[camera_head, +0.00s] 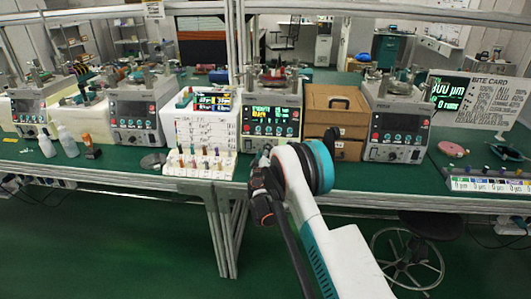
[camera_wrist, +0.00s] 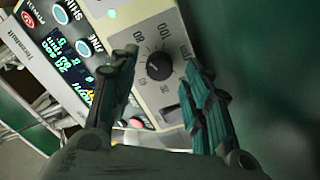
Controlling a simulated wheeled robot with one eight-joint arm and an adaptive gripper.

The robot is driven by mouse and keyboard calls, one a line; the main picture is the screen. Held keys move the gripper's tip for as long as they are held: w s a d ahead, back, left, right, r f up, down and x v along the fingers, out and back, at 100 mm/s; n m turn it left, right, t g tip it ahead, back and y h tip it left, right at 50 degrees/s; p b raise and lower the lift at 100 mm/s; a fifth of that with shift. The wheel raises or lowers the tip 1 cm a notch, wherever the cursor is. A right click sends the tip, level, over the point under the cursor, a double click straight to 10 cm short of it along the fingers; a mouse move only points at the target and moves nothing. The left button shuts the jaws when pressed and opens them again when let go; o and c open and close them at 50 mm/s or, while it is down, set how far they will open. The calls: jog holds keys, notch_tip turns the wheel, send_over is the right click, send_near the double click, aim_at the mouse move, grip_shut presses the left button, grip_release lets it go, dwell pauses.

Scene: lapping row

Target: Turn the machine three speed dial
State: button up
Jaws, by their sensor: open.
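A round black dial (camera_wrist: 159,66) with numbers around it sits on the pale panel of a machine in the wrist view. My gripper (camera_wrist: 160,72) is open, with one dark green finger left of the dial and one right of it. I cannot tell whether either finger touches the dial. In the head view the third machine from the left (camera_head: 271,99) has a lit screen. My arm reaches its lower front, and its dial is hidden there behind my arm.
Brown boxes (camera_head: 337,105) stand right of this machine. A white rack (camera_head: 200,163) with several small bottles stands to its left. Other machines (camera_head: 137,117) (camera_head: 397,128) line the green bench. A lit screen (camera_wrist: 68,58) and buttons lie left of the dial in the wrist view.

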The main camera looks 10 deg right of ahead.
jog(key=v, duration=1.1)
jog(key=n+p, duration=0.1)
jog(key=n, duration=0.3)
jog(key=shift+s+r+n, duration=0.1)
jog(key=shift+r+n, duration=0.05)
jog(key=shift+n, duration=0.25)
jog(key=n, duration=0.3)
jog(key=n+p, duration=0.1)
jog(key=n, duration=0.3)
jog(key=shift+s+a, duration=0.1)
jog(key=shift+s, duration=0.1)
jog(key=n, duration=0.4)
jog(key=n+p, duration=0.1)
jog(key=n, duration=0.1)
jog(key=shift+s+n, duration=0.25)
jog(key=shift+n, duration=0.15)
jog(key=n, duration=0.4)
jog(key=n+p, duration=0.1)
jog(key=n, duration=0.1)
jog(key=shift+s+a+f, duration=0.1)
jog(key=shift+s+f, duration=0.1)
jog(key=shift+s, duration=0.05)
jog(key=shift+n, duration=0.3)
jog(key=b+x, duration=0.4)
jog(key=x, duration=0.9)
jog(key=shift+w, duration=0.35)
jog(key=shift+c, duration=0.6)
grip_shut()
